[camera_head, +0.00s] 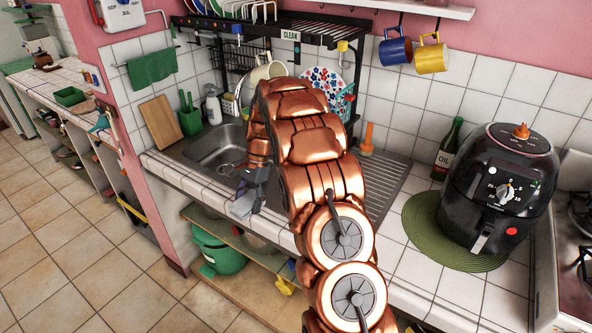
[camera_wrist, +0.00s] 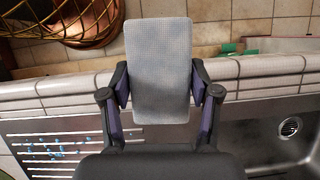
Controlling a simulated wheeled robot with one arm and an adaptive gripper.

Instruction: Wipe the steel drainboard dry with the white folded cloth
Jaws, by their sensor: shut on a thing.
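My gripper (camera_head: 252,180) is shut on the white folded cloth (camera_head: 243,205), at the counter's front edge, in front of the sink. In the wrist view, my gripper (camera_wrist: 160,90) has a finger on each side of the pale, finely checked cloth (camera_wrist: 158,55). The cloth overlaps the tiled edge in that view; I cannot tell whether it touches it. The steel drainboard (camera_head: 385,185) lies right of the sink, partly hidden by my arm. In the wrist view, the ribbed drainboard (camera_wrist: 25,128) is at lower left, with bluish wet spots (camera_wrist: 60,147) on it.
The sink basin (camera_head: 215,148) is open, with its drain (camera_wrist: 291,127) at right in the wrist view. A black air fryer (camera_head: 500,190) stands on a green mat (camera_head: 425,225) right of the drainboard. An oil bottle (camera_head: 448,150) and an orange-handled item (camera_head: 367,138) stand behind.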

